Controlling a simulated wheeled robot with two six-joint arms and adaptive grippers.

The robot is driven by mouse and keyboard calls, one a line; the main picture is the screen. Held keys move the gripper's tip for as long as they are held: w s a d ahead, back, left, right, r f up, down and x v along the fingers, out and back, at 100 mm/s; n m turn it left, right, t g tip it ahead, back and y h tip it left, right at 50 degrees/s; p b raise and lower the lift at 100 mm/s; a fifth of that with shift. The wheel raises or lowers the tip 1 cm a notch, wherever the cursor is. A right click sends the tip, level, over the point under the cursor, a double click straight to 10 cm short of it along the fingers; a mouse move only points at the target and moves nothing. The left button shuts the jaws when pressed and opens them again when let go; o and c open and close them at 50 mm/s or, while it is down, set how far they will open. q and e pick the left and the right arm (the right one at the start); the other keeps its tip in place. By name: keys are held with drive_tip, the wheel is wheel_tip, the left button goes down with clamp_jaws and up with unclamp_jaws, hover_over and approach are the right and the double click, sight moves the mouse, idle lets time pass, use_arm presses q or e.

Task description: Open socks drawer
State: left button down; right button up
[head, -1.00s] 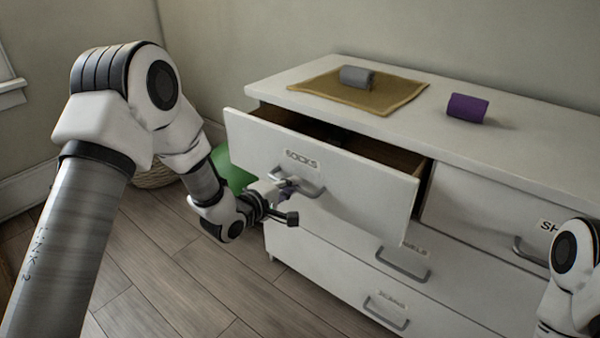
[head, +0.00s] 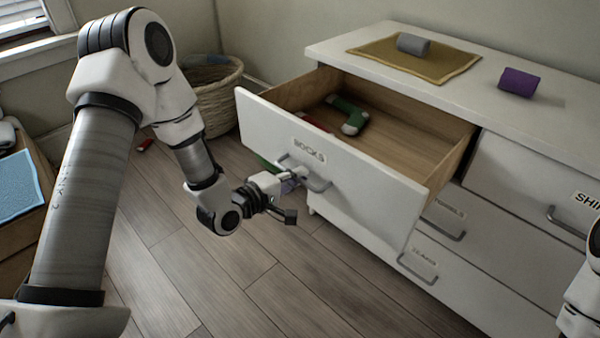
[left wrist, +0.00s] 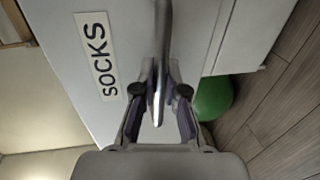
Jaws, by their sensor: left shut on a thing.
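The socks drawer (head: 345,165) is the top left drawer of a white dresser and is pulled well out. Its label reads SOCKS, and the label also shows in the left wrist view (left wrist: 97,58). Inside lie a green sock with a pale end (head: 348,115) and something red, partly hidden by the drawer front. My left gripper (head: 292,182) is shut on the drawer's grey handle (head: 318,184). In the left wrist view the handle (left wrist: 162,60) runs between the fingers (left wrist: 160,98). Part of my right arm shows at the right edge; its gripper is out of view.
On the dresser top (head: 440,90) are a mustard mat (head: 440,72), a grey roll (head: 413,43) and a purple roll (head: 519,82). A wicker basket (head: 215,100) stands behind the drawer's left. A green round thing (left wrist: 213,98) is on the floor. The wooden floor (head: 220,270) in front is clear.

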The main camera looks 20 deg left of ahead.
use_arm(q)
drive_tip(key=c, duration=1.2)
unclamp_jaws()
drive_tip(key=v, duration=0.7)
drive_tip(key=shift+s, duration=0.25)
